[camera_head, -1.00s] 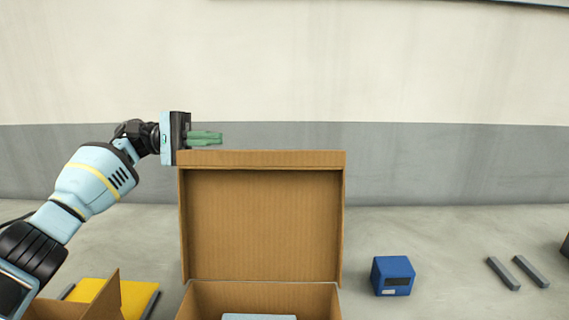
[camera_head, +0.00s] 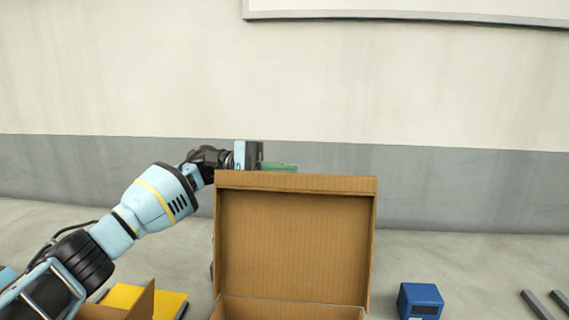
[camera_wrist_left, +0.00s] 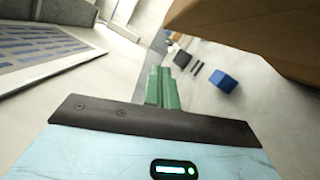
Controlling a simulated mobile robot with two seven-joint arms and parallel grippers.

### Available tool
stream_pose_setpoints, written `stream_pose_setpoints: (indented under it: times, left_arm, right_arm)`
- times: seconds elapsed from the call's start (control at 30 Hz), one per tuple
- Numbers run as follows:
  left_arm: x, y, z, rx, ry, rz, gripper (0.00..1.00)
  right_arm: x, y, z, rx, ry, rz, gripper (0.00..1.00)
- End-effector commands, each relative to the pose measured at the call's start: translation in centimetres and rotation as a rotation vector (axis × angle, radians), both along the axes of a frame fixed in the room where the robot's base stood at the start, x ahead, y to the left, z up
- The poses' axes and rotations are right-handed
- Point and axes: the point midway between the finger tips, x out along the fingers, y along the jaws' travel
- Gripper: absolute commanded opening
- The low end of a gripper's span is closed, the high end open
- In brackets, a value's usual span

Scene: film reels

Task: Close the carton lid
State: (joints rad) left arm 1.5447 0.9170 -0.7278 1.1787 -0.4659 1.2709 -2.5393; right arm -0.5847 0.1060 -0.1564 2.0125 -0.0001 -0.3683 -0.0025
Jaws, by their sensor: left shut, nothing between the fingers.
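The brown carton stands with its lid (camera_head: 293,240) raised nearly upright, the inside facing me. Only the top of the carton body (camera_head: 290,308) shows at the bottom edge of the head view. My left gripper (camera_head: 280,167) is at the lid's top edge, left of its middle. Its green fingers are shut and empty, and their lower part is hidden behind the lid's edge. In the left wrist view the shut fingers (camera_wrist_left: 163,88) point away, with the lid (camera_wrist_left: 245,30) close at upper right. I cannot tell whether they touch it. My right gripper is out of view.
A blue box (camera_head: 420,301) stands right of the carton, with two grey bars (camera_head: 537,304) farther right. At lower left are a yellow item (camera_head: 170,303) and a cardboard flap (camera_head: 142,302). A grey and cream wall (camera_head: 450,185) stands behind.

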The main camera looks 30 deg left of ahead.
Motion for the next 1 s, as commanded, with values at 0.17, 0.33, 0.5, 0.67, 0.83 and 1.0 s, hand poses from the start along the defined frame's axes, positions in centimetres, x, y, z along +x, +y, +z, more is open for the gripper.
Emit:
stream_pose_setpoints:
  times: [0.17, 0.33, 0.5, 0.67, 0.83, 1.0]
  left_arm:
    - [-1.1, -1.7, 1.0, 0.003, -0.005, -0.001, 0.0]
    - [-2.4, -2.4, 1.4, 0.002, -0.004, 0.0, 0.0]
    - [-3.1, -2.8, 1.5, 0.0, -0.002, 0.0, 0.0]
    - [-3.2, -2.8, 1.3, 0.0, 0.0, -0.001, 0.0]
    - [-3.2, -2.8, 1.3, 0.0, 0.0, -0.001, 0.0]
    - [-3.2, -3.0, 1.3, -0.001, 0.0, -0.001, 0.0]
  right_arm:
    - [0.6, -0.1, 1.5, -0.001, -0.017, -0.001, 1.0]
    - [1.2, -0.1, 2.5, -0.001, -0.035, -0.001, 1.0]
    - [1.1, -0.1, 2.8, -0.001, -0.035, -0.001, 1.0]
    - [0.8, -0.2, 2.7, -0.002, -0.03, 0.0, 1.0]
    - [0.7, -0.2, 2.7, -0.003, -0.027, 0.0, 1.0]
    - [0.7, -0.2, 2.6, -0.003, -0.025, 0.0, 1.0]
